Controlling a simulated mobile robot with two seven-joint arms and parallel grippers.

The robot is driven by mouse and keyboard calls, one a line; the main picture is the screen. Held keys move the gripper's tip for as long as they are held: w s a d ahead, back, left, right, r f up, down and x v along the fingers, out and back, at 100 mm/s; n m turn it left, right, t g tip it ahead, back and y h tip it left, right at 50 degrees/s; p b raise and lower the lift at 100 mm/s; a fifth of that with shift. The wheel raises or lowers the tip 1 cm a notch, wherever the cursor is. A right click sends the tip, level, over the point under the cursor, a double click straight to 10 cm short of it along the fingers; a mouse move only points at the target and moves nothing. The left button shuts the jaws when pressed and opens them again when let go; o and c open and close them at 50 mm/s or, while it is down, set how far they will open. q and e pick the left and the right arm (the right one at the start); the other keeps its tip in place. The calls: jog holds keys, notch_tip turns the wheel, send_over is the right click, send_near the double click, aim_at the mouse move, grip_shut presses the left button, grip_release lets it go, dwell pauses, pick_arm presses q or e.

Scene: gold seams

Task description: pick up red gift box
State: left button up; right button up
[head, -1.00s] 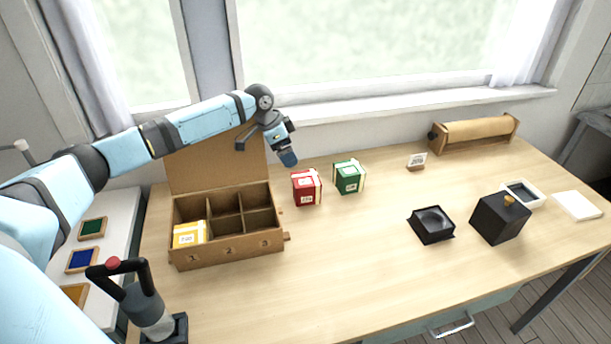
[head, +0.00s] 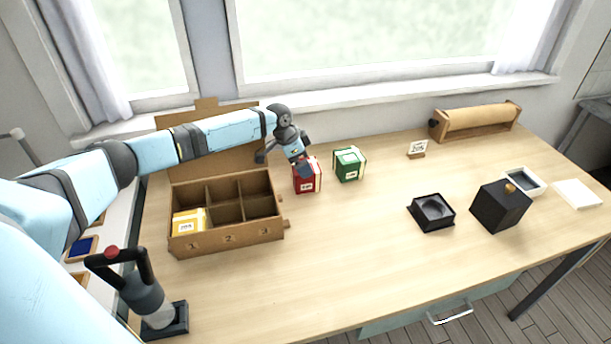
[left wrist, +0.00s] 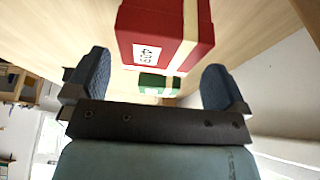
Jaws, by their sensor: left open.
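The red gift box (head: 307,181) stands on the wooden table, to the right of the cardboard box. It has a pale ribbon and a white label, and its top is partly hidden by my left gripper. My left gripper (head: 306,170) is at the red box's top in the head view. In the left wrist view the open, empty fingers (left wrist: 157,85) are apart, with the red gift box (left wrist: 160,32) ahead of them. I cannot tell whether they touch it. My right gripper is not in view.
A green gift box (head: 348,164) stands just right of the red one. A divided cardboard box (head: 228,240) with its lid up holds a yellow gift box (head: 188,222). A black tray (head: 432,212) and black box (head: 500,205) stand right. The front middle of the table is clear.

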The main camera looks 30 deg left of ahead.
aim_at(312, 183)
pick_arm(q)
jog(key=shift+x, duration=1.6)
jog(key=c, duration=0.9)
jog(key=shift+r, duration=0.1)
